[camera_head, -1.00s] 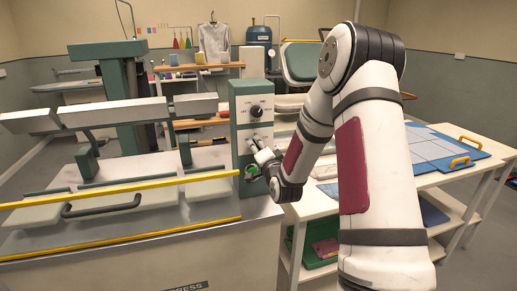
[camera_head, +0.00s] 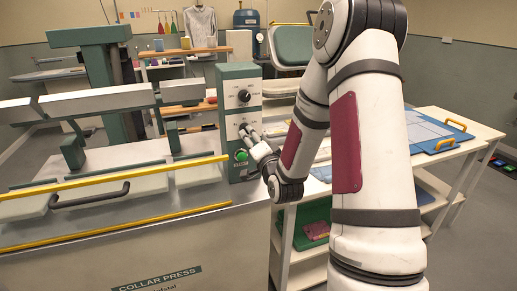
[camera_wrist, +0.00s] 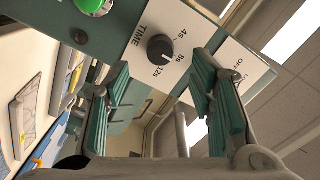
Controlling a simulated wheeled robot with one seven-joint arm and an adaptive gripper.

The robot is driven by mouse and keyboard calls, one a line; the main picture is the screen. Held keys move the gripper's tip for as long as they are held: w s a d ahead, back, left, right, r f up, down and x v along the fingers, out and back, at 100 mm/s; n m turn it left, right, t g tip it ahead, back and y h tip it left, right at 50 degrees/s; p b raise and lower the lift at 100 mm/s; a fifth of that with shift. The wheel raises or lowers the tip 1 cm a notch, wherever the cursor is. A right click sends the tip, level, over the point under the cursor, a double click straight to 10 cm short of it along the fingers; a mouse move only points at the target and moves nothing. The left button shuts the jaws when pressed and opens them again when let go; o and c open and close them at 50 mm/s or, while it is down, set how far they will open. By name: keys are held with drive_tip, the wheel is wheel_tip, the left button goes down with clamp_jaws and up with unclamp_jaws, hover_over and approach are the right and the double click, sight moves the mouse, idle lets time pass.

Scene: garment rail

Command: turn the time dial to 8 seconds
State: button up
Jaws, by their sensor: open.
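The time dial is a round black knob (camera_wrist: 160,48) on a white plate marked TIME, with 4S, 8S and 12S beside it, in the wrist view. The dial appears just beyond the fingertips; contact is not visible. In the head view my gripper (camera_head: 250,134) is at the lower part of the green control column (camera_head: 238,72), partly covering the lower dial.
Another dial (camera_head: 243,96) is above on the column. A green button (camera_head: 241,155) is just below the time dial; it also shows in the wrist view (camera_wrist: 92,4). The collar press, with its yellow bar (camera_head: 110,176), stands left. A white shelf table (camera_head: 455,150) is at right.

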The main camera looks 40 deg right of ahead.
drive_tip(key=v, duration=0.5)
drive_tip(key=shift+s+a, duration=0.1)
drive_tip(key=shift+s, duration=0.25)
drive_tip(key=s+a+r+n+g+y, duration=0.1)
drive_tip(key=s+a+r+n+g, duration=0.15)
drive_tip(key=a+n, duration=0.3)
drive_tip(key=s+a+r+n+g+y, duration=0.2)
drive_tip(key=a+r+n+g, duration=0.2)
drive_tip(key=a, duration=0.2)
drive_tip(key=s+a+r+n+g+y, duration=0.1)
drive_tip(key=s+a+n+g, duration=0.1)
drive_tip(key=s, duration=0.9)
drive_tip(key=s+a+r+n+g+y, duration=0.1)
drive_tip(key=s+a+r+n+g, duration=0.1)
drive_tip(key=s+a, duration=0.5)
drive_tip(key=s+n+g, duration=0.1)
drive_tip(key=s+g, duration=0.1)
drive_tip(key=s, duration=0.3)
drive_tip(key=shift+a+r+n, duration=0.15)
drive_tip(key=shift+r+n, duration=0.05)
drive_tip(key=shift+n, duration=0.15)
drive_tip(key=shift+c, duration=0.5)
